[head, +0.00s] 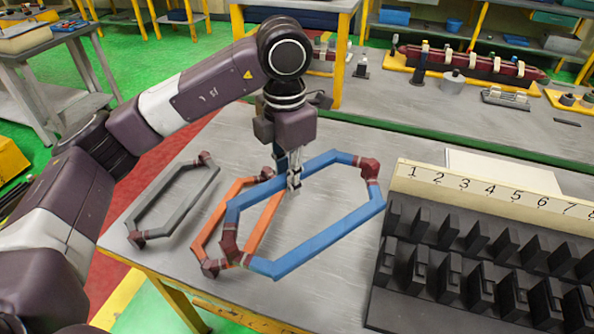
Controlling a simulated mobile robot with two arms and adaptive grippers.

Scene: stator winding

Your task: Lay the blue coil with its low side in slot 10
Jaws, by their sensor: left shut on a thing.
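The blue coil (315,244) is a long six-sided loop with dark red wrapped ends, in the middle of the head view. My left gripper (294,184) reaches down from above and is shut on the blue coil's far side, near its left part. The coil overlaps the orange coil in the picture; I cannot tell how high it is above the table. The black slotted stator block (408,312) stands at the right, with a numbered strip (478,188) behind it showing 1 to 8. Slot 10 is outside the picture. My right gripper is not in view.
An orange coil (258,237) lies on the grey table, partly behind the blue one. A grey coil (189,188) lies to its left. A white box or sheet (500,168) is behind the numbered strip. Bare table shows between the blue coil and the block's front.

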